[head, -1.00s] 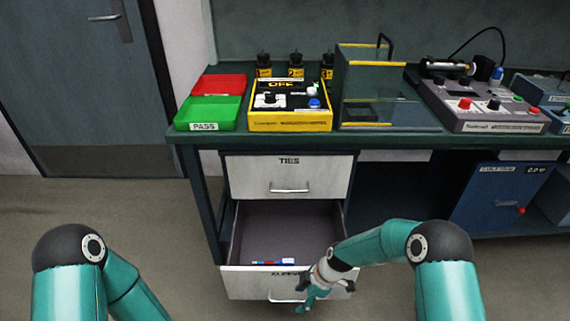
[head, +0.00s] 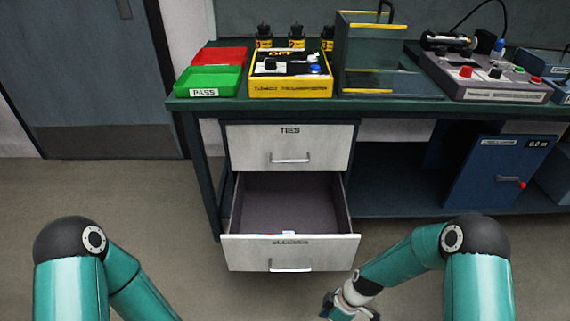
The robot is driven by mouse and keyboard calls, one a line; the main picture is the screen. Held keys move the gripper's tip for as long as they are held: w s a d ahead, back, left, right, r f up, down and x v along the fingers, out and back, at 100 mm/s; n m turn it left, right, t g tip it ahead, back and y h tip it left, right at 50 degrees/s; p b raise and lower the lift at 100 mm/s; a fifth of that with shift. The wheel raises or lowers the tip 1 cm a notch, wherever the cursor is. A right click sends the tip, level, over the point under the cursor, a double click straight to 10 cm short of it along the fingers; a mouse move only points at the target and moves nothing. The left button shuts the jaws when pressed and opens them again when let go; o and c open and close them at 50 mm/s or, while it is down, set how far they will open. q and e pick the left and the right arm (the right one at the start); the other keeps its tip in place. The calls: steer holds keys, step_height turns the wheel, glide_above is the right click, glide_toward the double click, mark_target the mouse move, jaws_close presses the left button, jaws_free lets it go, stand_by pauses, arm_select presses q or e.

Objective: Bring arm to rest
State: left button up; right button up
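My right arm comes in from the lower right, and its gripper (head: 347,310) is at the bottom edge of the head view, below and to the right of the open lower drawer (head: 290,252). The gripper is apart from the drawer handle (head: 290,265). It is partly cut off by the frame, so its fingers cannot be judged. My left arm shows at the lower left, but its gripper is out of view.
The bench (head: 400,112) carries green (head: 209,82) and red (head: 219,57) trays, a yellow-edged control box (head: 290,75), a clear-walled case (head: 372,60) and a grey device (head: 490,80). The TIES drawer (head: 290,148) is shut. A blue cabinet (head: 498,175) stands below right. The floor at left is clear.

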steer(key=s+d+f+m+b, duration=0.1)
steer(key=s+f+m+b, duration=0.2)
steer(key=s+m, duration=1)
arm_select(q)
step_height(320, 180, up, 24)
steer(key=p, duration=2.7)
steer(key=shift+f+p, duration=0.15)
steer(key=shift+p, duration=0.15)
arm_select(e)
step_height(320, 180, up, 27)
steer(key=w+m+t, duration=0.1)
steer(key=m, duration=0.3)
steer(key=shift+d+t, duration=0.25)
steer(key=shift+t, duration=0.05)
steer(key=shift+w, duration=0.15)
steer(key=shift+c, duration=0.3)
